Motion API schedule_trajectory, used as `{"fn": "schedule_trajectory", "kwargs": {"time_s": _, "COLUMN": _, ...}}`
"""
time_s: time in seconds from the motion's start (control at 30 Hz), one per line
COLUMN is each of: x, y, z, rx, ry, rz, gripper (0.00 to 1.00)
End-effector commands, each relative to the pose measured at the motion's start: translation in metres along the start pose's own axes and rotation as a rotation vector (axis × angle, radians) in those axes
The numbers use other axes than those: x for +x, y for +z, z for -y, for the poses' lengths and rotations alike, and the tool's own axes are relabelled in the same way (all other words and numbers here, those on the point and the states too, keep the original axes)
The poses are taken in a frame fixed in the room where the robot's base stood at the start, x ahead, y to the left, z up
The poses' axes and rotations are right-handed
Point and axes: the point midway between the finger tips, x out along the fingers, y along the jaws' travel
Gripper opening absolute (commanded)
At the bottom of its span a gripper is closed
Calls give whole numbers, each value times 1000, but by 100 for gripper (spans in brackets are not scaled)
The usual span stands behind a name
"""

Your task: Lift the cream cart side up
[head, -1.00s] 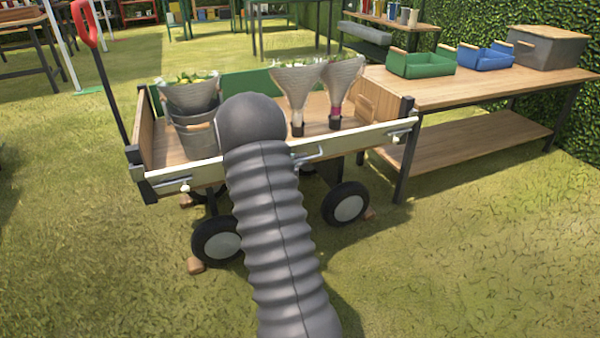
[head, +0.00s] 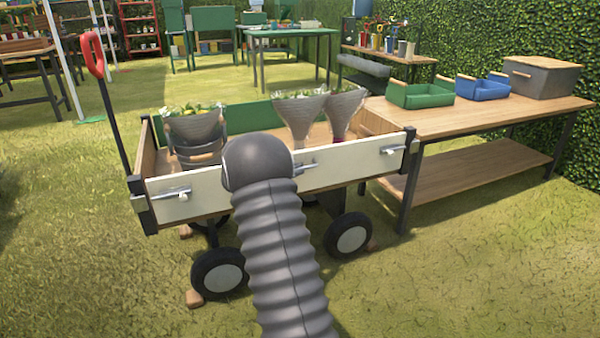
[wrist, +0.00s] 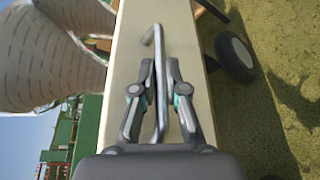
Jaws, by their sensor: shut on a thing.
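The cream cart side (head: 352,167) stands about upright along the near edge of the cart, its broad outer face showing in the head view. In the wrist view the cream side (wrist: 188,40) runs down the middle. My gripper (wrist: 158,88) is shut on the metal handle (wrist: 157,38) on that face, one finger on each side of the bar. In the head view my arm covers the gripper and the middle-left of the side. A little of the handle (head: 307,168) shows right of my arm.
A wooden table (head: 450,113) with trays stands close at right. Open grass lies in front.

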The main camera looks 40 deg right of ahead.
Motion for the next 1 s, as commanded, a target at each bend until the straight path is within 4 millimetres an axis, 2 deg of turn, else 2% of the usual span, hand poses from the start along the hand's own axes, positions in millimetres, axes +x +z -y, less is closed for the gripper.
{"fn": "schedule_trajectory", "kwargs": {"time_s": 0.43, "x": -1, "y": -3, "z": -5, "rx": 1, "ry": 9, "rz": -8, "gripper": 0}}
{"fn": "schedule_trajectory", "kwargs": {"time_s": 0.47, "x": -1, "y": -3, "z": -5, "rx": 1, "ry": 10, "rz": -8, "gripper": 19}}
{"fn": "schedule_trajectory", "kwargs": {"time_s": 0.5, "x": -1, "y": -3, "z": -5, "rx": 2, "ry": 9, "rz": -8, "gripper": 23}}
{"fn": "schedule_trajectory", "kwargs": {"time_s": 0.83, "x": -5, "y": -2, "z": -3, "rx": 1, "ry": 6, "rz": -6, "gripper": 23}}
{"fn": "schedule_trajectory", "kwargs": {"time_s": 1.0, "x": -27, "y": -2, "z": -4, "rx": 2, "ry": 7, "rz": -7, "gripper": 23}}
